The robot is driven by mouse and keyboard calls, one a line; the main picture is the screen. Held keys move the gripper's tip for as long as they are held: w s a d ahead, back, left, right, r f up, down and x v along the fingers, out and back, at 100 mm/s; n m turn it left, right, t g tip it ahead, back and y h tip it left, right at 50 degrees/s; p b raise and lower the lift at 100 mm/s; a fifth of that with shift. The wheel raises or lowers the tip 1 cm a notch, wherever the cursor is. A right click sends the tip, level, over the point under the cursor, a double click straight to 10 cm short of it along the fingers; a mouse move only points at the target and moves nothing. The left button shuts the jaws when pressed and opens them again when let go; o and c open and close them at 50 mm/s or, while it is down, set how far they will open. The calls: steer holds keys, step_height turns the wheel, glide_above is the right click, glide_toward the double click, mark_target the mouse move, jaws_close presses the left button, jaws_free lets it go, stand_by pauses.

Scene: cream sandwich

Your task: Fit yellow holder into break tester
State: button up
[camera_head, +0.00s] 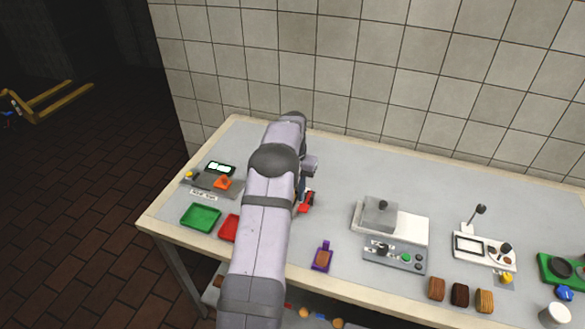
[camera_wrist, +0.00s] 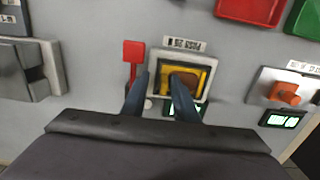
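The yellow holder (camera_wrist: 168,76) sits inside the square pale frame of the break tester (camera_wrist: 210,66) in the wrist view, with a brown piece (camera_wrist: 186,79) in it. I cannot tell whether it is fully seated. My gripper (camera_wrist: 160,82) is at the near side of the tester, its two dark fingers apart. The right fingertip overlaps the holder in the picture; the left one is at the tester's left edge. I see nothing clamped between them. A red lever (camera_wrist: 133,52) stands left of the frame. In the head view my arm hides most of the tester.
Green (camera_head: 201,217) and red (camera_head: 229,229) trays and a device with an orange knob (camera_head: 223,183) are on the left. A purple holder (camera_head: 322,257) lies at the table's front.

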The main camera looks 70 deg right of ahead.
step_height(320, 180, up, 12)
steer(key=b, duration=0.1)
steer(key=shift+w+b, duration=0.25)
steer(key=shift+b, duration=0.15)
steer(key=w+a+n, duration=0.5)
steer(key=w+a, duration=0.7)
steer(key=w, duration=0.4)
steer(key=w+a+n, duration=0.2)
steer(key=w+a, duration=0.1)
steer(key=a, duration=0.5)
steer(key=w+a+n, duration=0.2)
steer(key=w+a, duration=0.1)
steer(key=a, duration=0.5)
steer(key=s+a+f+n, duration=0.2)
steer(key=a+n, duration=0.2)
steer(key=a, duration=1.1)
steer(key=s+a+f+n, duration=0.4)
steer(key=s+a+n, duration=0.1)
steer(key=s+a, duration=0.5)
steer(key=shift+s+a, duration=0.15)
steer(key=shift+a, duration=0.75)
steer(key=shift+f, duration=0.1)
